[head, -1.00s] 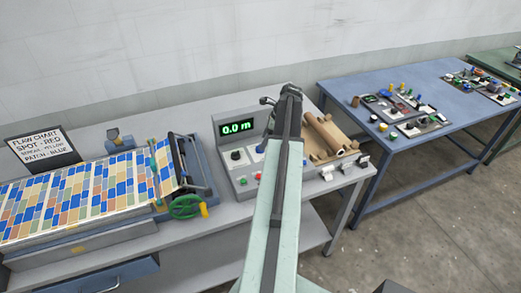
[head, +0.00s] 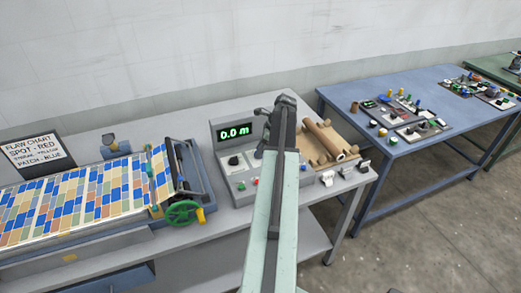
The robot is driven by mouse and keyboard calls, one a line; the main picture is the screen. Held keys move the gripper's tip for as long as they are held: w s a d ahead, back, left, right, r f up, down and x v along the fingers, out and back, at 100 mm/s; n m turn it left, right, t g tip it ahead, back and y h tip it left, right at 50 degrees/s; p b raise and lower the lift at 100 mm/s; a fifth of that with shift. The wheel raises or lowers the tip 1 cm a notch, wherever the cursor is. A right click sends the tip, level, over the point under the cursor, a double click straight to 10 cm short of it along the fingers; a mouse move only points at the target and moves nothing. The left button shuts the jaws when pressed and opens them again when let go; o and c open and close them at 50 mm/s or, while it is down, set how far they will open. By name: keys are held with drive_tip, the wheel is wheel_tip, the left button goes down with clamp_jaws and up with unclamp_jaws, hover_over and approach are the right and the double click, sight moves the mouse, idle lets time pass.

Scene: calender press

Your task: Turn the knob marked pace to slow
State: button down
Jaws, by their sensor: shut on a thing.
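The grey control box (head: 219,148) stands on the grey bench, with a green display (head: 234,132) reading 0.0 m. A black knob (head: 235,160) shows on its sloped face, left of my arm. My gripper (head: 261,150) reaches down to the face just right of that knob. It is shut on a knob that its fingers and my arm mostly hide. The knob markings are too small to read, so I cannot tell the pace label or the pointer's setting.
A green handwheel (head: 182,213) and a roller machine with a patterned sheet (head: 75,197) stand left. Red and green buttons sit low on the box. A blue table (head: 430,155) stands beyond.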

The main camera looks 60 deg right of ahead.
drive_tip(key=n, duration=0.3)
drive_tip(key=n+g+y, duration=0.1)
drive_tip(key=n, duration=0.2)
drive_tip(key=shift+w+d+g+y, duration=0.15)
drive_tip(key=shift+d+g+y, duration=0.05)
drive_tip(key=shift+g+y, duration=0.1)
drive_tip(key=n+g, duration=0.1)
drive_tip(key=n, duration=0.1)
drive_tip(key=n+g+y, duration=0.1)
drive_tip(key=n, duration=0.2)
drive_tip(key=shift+a, duration=0.1)
drive_tip(key=shift+n, duration=0.3)
drive_tip(key=c, duration=0.9)
unclamp_jaws()
drive_tip(key=p+v, duration=0.7)
drive_tip(key=v, duration=0.1)
drive_tip(key=shift+f, duration=0.1)
